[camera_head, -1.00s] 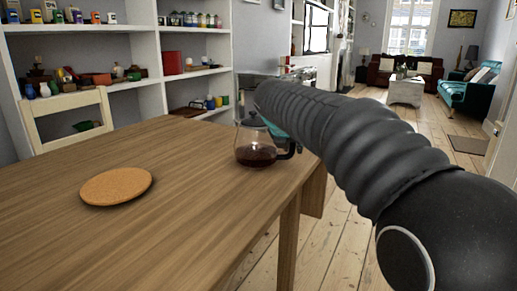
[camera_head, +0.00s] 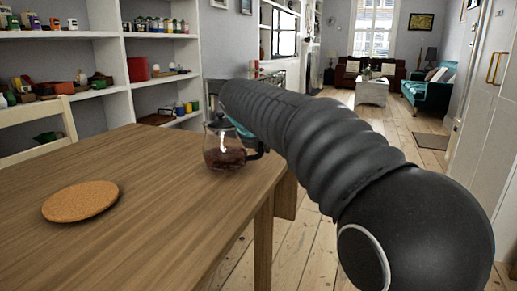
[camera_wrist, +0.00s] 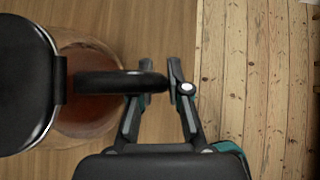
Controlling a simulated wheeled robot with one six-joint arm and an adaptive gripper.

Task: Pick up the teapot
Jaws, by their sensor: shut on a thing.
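The teapot (camera_head: 222,152) is a clear glass pot with a black lid and dark brown liquid, upright at the right end of the wooden table (camera_head: 140,200). I cannot tell whether its base touches the table. In the wrist view, the teapot's black lid (camera_wrist: 22,85) fills the left edge, and its black handle (camera_wrist: 110,83) points right, between my fingers. My gripper (camera_wrist: 160,75) is shut on the handle. In the head view my arm hides most of my gripper.
A round cork mat (camera_head: 80,201) lies on the table at left. A pale chair (camera_head: 40,130) stands behind the table, before white shelves (camera_head: 110,60). Floorboards (camera_head: 400,130) are open to the right, towards a sofa (camera_head: 430,92) and a low white table (camera_head: 372,92).

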